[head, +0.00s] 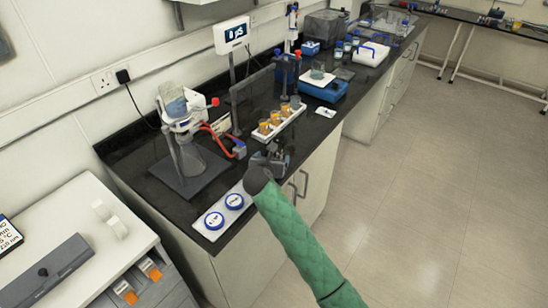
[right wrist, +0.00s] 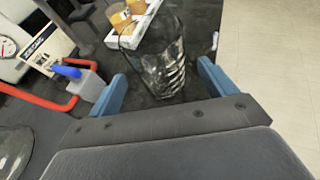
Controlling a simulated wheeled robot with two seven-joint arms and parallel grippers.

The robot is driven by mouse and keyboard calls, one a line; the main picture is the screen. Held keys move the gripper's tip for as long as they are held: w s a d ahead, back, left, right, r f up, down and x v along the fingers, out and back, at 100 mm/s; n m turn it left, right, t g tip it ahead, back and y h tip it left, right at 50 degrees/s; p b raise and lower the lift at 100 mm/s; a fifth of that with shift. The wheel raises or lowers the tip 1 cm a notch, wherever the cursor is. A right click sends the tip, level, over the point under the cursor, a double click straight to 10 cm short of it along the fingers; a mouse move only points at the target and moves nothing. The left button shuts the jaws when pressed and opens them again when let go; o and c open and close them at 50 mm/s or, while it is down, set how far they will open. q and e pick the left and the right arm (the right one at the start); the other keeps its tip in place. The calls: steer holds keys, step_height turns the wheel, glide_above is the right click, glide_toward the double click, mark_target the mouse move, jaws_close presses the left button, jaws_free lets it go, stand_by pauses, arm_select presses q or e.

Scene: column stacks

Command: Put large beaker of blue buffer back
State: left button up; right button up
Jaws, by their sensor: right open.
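A clear glass vessel with pale blue liquid (head: 175,106) stands high at the left of the dark bench, above a glass flask (head: 190,160). Whether it is the large beaker of blue buffer I cannot tell for sure. My right gripper (head: 268,162) is over the bench's front edge, to the right of that vessel. In the right wrist view its blue fingers (right wrist: 161,75) are open. A large clear glass beaker (right wrist: 160,55) is in front of and between them, with no blue liquid visible in it. I cannot tell if the fingers touch it. My left gripper is out of view.
A white rack with orange-topped cups (head: 279,121) lies just behind my right gripper. A blue stirrer with a small beaker (head: 322,88) stands farther back. A red hose (right wrist: 45,100) runs on the left.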

steer(key=b+v, duration=0.1)
steer(key=v, duration=0.5)
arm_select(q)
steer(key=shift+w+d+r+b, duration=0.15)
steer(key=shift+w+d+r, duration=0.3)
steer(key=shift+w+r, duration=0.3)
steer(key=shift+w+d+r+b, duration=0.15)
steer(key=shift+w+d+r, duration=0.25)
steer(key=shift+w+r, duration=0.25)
arm_select(e)
steer(key=shift+v, duration=0.85)
steer(key=shift+d, duration=0.1)
